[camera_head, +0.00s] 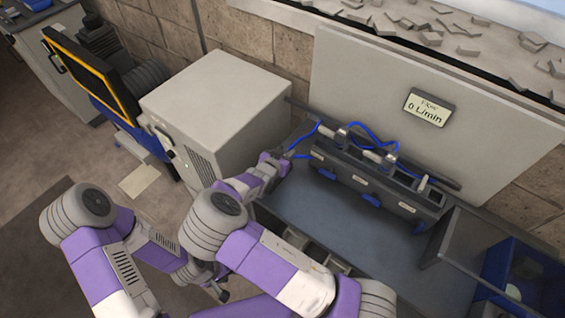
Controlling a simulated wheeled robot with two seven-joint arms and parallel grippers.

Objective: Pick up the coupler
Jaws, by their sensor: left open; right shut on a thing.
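My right gripper (278,162) is at the left end of the dark manifold rack (345,178), shut on a small part at the end of a blue hose. This part looks like the coupler (289,154); it is tiny and mostly hidden by the fingers. The blue hose (304,140) runs from it up to the rack. My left gripper (219,291) is open and low in the picture, below my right arm and well away from the hose. It is partly hidden, and I see nothing in it.
A grey cabinet (215,95) stands left of my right gripper. A panel with a flow display (428,107) reading 0 L/min rises behind the rack. The grey bench top (350,235) is clear in front. A blue bin (525,280) is at the lower right.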

